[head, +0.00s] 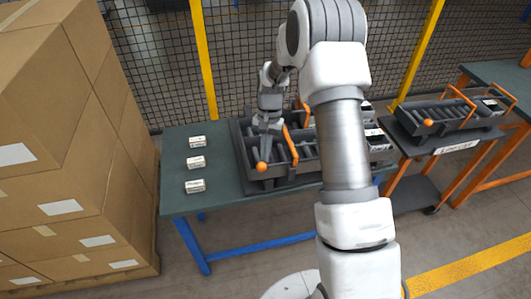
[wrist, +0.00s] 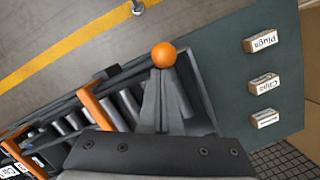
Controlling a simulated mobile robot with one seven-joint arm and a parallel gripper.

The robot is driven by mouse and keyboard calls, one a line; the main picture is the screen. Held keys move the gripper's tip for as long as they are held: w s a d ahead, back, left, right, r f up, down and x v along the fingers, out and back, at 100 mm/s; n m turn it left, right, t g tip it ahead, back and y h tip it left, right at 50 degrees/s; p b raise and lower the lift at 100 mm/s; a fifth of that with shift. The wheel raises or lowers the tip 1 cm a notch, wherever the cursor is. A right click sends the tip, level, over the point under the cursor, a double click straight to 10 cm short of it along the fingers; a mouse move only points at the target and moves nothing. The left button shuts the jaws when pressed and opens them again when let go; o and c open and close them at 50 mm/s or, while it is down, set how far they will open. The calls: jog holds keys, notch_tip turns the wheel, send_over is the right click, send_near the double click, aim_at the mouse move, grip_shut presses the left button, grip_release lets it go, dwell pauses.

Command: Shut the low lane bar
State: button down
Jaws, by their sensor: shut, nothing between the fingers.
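A dark lane rack (head: 243,150) stands on the green-topped table. An orange bar (head: 290,146) crosses its lanes, and it also shows in the wrist view (wrist: 97,108). An orange ball knob (head: 262,166) is at the rack's near edge; in the wrist view the knob (wrist: 164,54) lies just beyond my fingertips. My gripper (head: 264,150) is shut and empty, pointing down over the rack's left end. Its fingers (wrist: 162,78) line up with the knob; I cannot tell whether they touch it. My arm hides part of the rack's right side.
Three small labelled boxes (head: 195,163) stand on the table's left part. Stacked cartons (head: 60,150) rise at the left. A second rack (head: 450,112) with an orange knob (head: 428,122) sits on a cart at the right. A mesh fence (head: 240,60) with yellow posts stands behind.

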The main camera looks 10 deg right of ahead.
jog(key=shift+s+a, duration=0.1)
jog(key=shift+s, duration=0.1)
jog(key=s+n, duration=0.2)
jog(key=n, duration=0.1)
jog(key=shift+s+a+n+h+b, duration=0.1)
jog(key=shift+s+n+h+b, duration=0.1)
jog(key=shift+n+h+b, duration=0.15)
jog(key=s+d+n+t+h, duration=0.1)
jog(key=s+d+n, duration=0.4)
jog(key=n, duration=0.7)
jog(key=shift+s+d+f+h, duration=0.2)
jog(key=shift+s+d+h, duration=0.2)
jog(key=shift+s, duration=0.85)
jog(key=shift+a, duration=0.1)
